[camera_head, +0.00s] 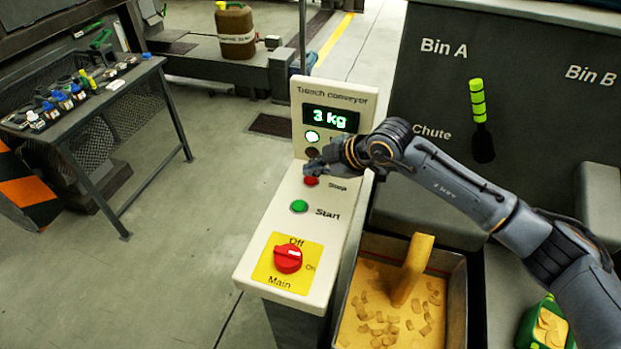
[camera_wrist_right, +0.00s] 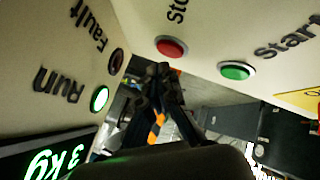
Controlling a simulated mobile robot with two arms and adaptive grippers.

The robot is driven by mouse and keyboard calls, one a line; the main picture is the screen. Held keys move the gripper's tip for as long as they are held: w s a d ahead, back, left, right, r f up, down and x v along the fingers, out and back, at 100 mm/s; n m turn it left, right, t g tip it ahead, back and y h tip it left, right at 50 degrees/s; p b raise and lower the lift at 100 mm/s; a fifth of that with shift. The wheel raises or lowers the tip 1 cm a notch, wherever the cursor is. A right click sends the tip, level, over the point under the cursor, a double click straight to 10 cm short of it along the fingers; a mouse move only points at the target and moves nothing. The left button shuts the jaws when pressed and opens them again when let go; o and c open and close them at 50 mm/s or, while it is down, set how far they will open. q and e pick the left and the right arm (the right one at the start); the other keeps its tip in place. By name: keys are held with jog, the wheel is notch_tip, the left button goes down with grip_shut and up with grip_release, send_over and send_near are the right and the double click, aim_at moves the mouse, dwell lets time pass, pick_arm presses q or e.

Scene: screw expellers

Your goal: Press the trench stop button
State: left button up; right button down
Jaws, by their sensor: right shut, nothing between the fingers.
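The trench conveyor panel (camera_head: 262,232) is a cream box with an upright display face and a sloping lower face. Its red Stop button (camera_head: 311,182) sits above the green Start button (camera_head: 299,206). My right gripper (camera_head: 312,168) is shut and empty, just above the Stop button and partly over it. In the right wrist view, the closed fingertips (camera_wrist_right: 160,72) point toward the panel close to the red button (camera_wrist_right: 172,47), slightly to its left. A gap seems to remain; I cannot tell contact for sure. My left gripper is in neither view.
The display (camera_head: 331,118) reads 3 kg and the green Run lamp (camera_head: 312,136) is lit. A red Main switch (camera_head: 288,259) on a yellow plate is lower on the panel. A bin of yellow pieces (camera_head: 461,300) stands to its right.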

aim_at(314, 181)
jog(key=shift+f, duration=0.1)
dwell(0.3)
jog(key=shift+f, duration=0.3)
jog(key=shift+f+b, duration=0.55)
dwell(0.6)
jog(key=shift+r, duration=0.1)
jog(key=shift+r+p, duration=0.75)
jog(key=shift+r, duration=0.1)
notch_tip(314, 181, up, 5)
jog(key=p, duration=0.4)
dwell(0.4)
